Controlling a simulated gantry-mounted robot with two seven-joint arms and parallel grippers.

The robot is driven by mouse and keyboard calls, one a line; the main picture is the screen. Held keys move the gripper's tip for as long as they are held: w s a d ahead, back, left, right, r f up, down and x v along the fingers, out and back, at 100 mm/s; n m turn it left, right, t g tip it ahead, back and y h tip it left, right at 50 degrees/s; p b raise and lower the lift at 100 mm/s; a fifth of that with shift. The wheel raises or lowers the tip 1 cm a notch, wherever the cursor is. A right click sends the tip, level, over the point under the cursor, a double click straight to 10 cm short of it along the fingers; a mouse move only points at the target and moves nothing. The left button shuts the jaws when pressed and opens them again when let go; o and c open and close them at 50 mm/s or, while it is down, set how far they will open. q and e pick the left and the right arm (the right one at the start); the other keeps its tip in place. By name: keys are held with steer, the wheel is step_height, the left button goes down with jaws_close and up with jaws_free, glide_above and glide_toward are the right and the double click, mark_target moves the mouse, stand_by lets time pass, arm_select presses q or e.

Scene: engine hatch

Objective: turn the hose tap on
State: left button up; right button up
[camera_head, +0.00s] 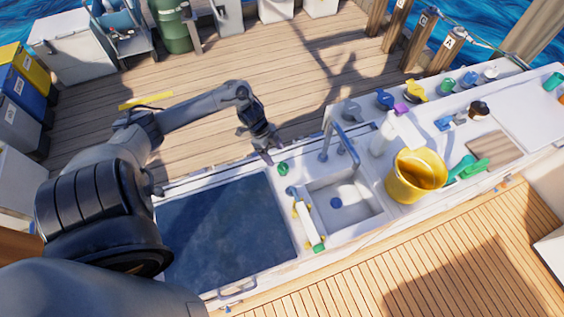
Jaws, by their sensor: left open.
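My left gripper (268,157) reaches in from the left and points down at the back edge of the white counter (312,166). It is open and looks empty. A small round green knob (283,169) sits on the counter just right of and below its fingertips; I cannot tell whether they touch. I cannot tell for sure whether this knob is the hose tap. A grey arched faucet (343,142) stands behind the sink (346,214), to the right of the gripper. My right gripper is not in view.
A white bar with coloured ends (307,222) lies left of the sink. A yellow bucket (402,190), a white bottle (380,141) and green tools (470,169) stand to the right. A dark blue panel (225,230) fills the counter's left part.

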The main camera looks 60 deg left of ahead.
mark_target(282, 165)
arm_select(q)
steer(key=b+x, duration=0.1)
steer(key=x, duration=0.5)
steer(key=shift+w+d+f, duration=0.1)
steer(key=shift+d+f, duration=0.05)
steer(key=shift+f, duration=0.05)
steer(key=shift+x, duration=0.75)
